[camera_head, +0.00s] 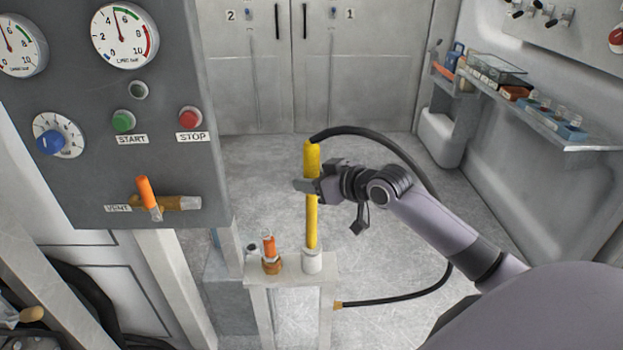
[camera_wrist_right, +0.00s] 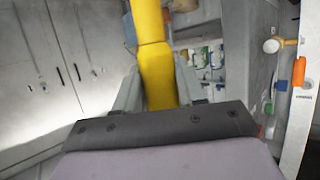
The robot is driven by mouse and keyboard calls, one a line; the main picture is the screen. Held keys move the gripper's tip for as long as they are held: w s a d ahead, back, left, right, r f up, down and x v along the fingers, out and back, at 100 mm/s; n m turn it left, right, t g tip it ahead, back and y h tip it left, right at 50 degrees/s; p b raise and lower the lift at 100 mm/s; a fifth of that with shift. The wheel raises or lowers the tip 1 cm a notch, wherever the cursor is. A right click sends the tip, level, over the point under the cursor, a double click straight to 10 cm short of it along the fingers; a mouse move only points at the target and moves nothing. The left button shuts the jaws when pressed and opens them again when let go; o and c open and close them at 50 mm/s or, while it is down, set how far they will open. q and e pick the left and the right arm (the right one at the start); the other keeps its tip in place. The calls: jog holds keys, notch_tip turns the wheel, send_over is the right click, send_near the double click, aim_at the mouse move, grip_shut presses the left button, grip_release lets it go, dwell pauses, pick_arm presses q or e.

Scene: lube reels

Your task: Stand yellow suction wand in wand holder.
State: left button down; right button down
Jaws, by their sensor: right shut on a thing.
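The yellow suction wand (camera_head: 312,225) is upright in the head view, with a black hose (camera_head: 385,143) leaving its top. Its lower end meets the mouth of the white cup-like wand holder (camera_head: 312,262) on a pale stand. I cannot tell how deep the end sits in the cup. My right gripper (camera_head: 313,187) is shut around the wand at about mid-height. In the right wrist view the yellow wand (camera_wrist_right: 156,75) runs between the two fingers (camera_wrist_right: 158,92). My left gripper is in neither view.
An orange-topped brass fitting (camera_head: 270,255) stands beside the holder on the stand (camera_head: 290,300). The hose loops right to a brass end at the stand. A grey gauge panel (camera_head: 90,110) with an orange vent lever (camera_head: 148,192) is at left. A shelf (camera_head: 570,140) lines the right wall.

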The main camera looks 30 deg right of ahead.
jog(key=shift+f, duration=0.25)
dwell(0.6)
jog(key=c, duration=0.6)
grip_release()
jog(key=shift+f, duration=0.1)
jog(key=shift+v, duration=3.6)
jog(key=s+a+f+g+p, duration=0.1)
jog(key=s+a+f, duration=0.4)
jog(key=s+f, duration=0.1)
jog(key=s+a+f+p, duration=0.1)
jog(key=s+a+f, duration=0.4)
jog(key=s+f, duration=0.2)
jog(key=s+a+f+g+h+p, duration=0.1)
jog(key=s+a+f+p, duration=0.1)
jog(key=s+a+f, duration=0.4)
jog(key=shift+s+f+g, duration=0.15)
jog(key=shift+f, duration=0.5)
jog(key=shift+s+f+g, duration=0.15)
jog(key=shift+s+f, duration=0.05)
jog(key=shift+f, duration=0.45)
